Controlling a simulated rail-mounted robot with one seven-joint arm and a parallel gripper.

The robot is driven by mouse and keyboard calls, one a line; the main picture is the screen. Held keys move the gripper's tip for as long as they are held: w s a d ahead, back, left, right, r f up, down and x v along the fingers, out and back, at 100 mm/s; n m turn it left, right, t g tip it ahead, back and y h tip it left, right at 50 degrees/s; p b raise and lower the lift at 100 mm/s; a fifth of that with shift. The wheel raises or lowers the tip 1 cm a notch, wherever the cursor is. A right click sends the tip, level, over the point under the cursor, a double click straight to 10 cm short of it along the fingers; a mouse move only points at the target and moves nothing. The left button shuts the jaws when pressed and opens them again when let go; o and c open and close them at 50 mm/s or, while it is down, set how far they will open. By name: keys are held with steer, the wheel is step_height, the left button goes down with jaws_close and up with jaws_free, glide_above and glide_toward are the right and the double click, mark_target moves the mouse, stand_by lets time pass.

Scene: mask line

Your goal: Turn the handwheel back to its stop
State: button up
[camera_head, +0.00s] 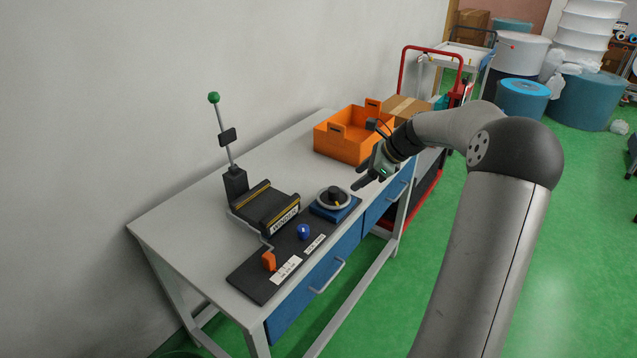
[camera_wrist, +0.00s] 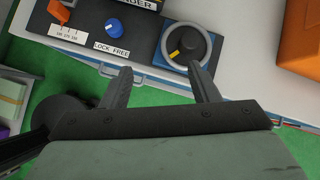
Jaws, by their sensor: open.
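The handwheel (camera_head: 333,197) is a grey ring with a black hub and a yellow mark, on a blue base at the right end of a black panel. In the wrist view the handwheel (camera_wrist: 172,61) lies beyond the fingertips, its yellow mark toward the lower left of the hub. My gripper (camera_head: 363,184) is to the right of the handwheel in the head view, apart from it. In the wrist view my gripper (camera_wrist: 160,75) has its two fingers spread with nothing between them. A blue knob (camera_head: 304,231) and an orange lever (camera_head: 268,260) sit on the same panel.
An orange crate (camera_head: 341,146) and a cardboard box (camera_head: 405,108) stand at the back of the table. A black feeder with a green-tipped lever (camera_head: 222,128) stands behind the panel. The bare tabletop (camera_head: 180,220) is clear at left.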

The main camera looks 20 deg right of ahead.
steer(key=w+d+m+t, duration=0.1)
steer(key=w+d+m, duration=0.15)
steer(key=d, duration=0.25)
steer(key=p, duration=0.2)
glide_toward(334, 189)
steer(key=shift+m, duration=0.25)
steer(key=x, duration=1)
steer(key=shift+f, duration=0.1)
steer(key=c, duration=1)
